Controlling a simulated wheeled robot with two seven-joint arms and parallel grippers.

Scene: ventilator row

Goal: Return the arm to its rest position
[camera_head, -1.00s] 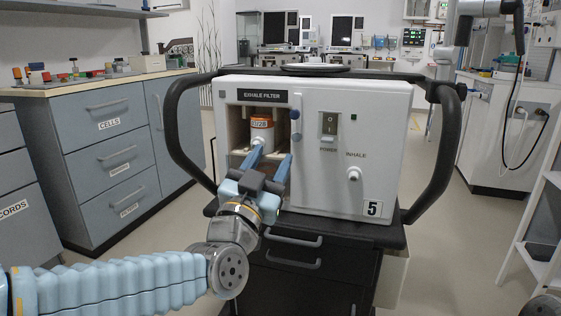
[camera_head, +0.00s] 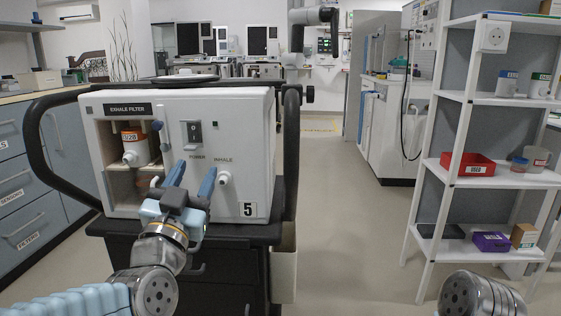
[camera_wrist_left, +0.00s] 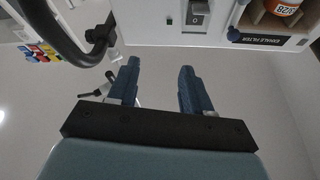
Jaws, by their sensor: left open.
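My left gripper (camera_head: 191,178) is open and empty, in front of the white ventilator (camera_head: 232,118), below its power switch and near the inhale port. The left wrist view shows its two blue fingers (camera_wrist_left: 160,68) spread with nothing between them. The filter canister (camera_head: 135,148), white with an orange label, stands in the open exhale filter compartment to the left of the gripper. Its orange label also shows at the top right of the left wrist view (camera_wrist_left: 287,6). My right gripper is not in view.
The ventilator sits on a dark cart with a black handle bar (camera_head: 290,150) on the right. A white shelf rack (camera_head: 492,180) with a red bin (camera_head: 467,165) and a purple box (camera_head: 491,241) stands at the right. Open floor (camera_head: 335,220) lies between cart and rack.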

